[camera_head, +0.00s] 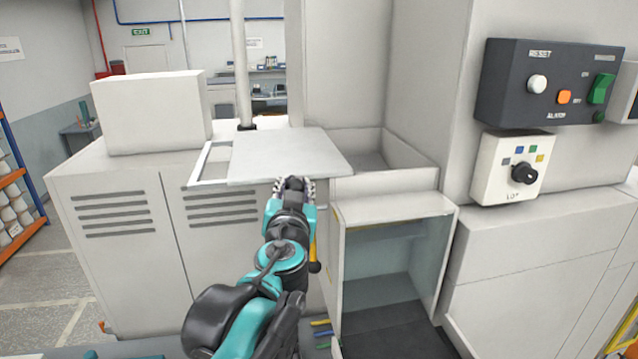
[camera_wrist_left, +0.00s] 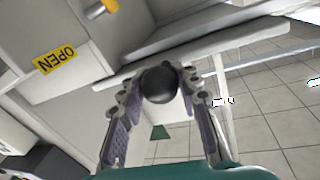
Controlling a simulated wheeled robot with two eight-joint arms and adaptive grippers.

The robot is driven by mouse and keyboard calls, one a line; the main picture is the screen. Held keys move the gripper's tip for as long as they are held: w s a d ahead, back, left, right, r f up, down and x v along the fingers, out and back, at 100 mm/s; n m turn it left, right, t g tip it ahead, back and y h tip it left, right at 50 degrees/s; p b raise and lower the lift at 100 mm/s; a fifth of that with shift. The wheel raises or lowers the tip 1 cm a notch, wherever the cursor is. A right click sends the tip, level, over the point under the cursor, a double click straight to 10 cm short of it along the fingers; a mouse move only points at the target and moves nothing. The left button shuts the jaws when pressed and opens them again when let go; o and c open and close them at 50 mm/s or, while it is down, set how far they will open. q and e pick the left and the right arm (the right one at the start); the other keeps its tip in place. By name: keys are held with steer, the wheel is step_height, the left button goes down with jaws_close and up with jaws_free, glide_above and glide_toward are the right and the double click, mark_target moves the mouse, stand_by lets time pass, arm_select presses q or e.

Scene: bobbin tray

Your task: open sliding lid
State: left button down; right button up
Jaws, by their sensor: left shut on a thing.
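The sliding lid (camera_head: 285,155) is a flat light-grey panel on top of the cabinet. It lies between an open frame on its left and an uncovered recess (camera_head: 368,160) on its right. My left gripper (camera_head: 294,186) is at the lid's front edge. In the left wrist view, its fingers (camera_wrist_left: 160,95) are closed around a black round knob (camera_wrist_left: 158,84) at the edge of a pale panel. In the head view the gripper hides this knob. My right gripper is not in view.
The empty frame (camera_head: 198,163) extends left of the lid. Below the recess is an open compartment (camera_head: 375,285). A yellow lever with a black ball (camera_head: 315,267) stands near my left wrist. Control boxes (camera_head: 545,82) are at right.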

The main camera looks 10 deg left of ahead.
arm_select(q)
steer(key=a, duration=0.2)
steer(key=s+a, duration=0.1)
steer(key=a, duration=0.1)
steer(key=shift+s, duration=0.15)
steer(key=shift+d, duration=0.45)
steer(key=c, duration=1.4)
jaws_free()
steer(key=o, duration=0.3)
steer(key=shift+a, duration=0.15)
steer(key=shift+o, duration=0.2)
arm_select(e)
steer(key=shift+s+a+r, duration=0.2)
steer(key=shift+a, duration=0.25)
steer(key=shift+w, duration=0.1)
arm_select(q)
steer(key=s+d, duration=0.1)
steer(key=s, duration=1.1)
steer(key=shift+d, duration=0.2)
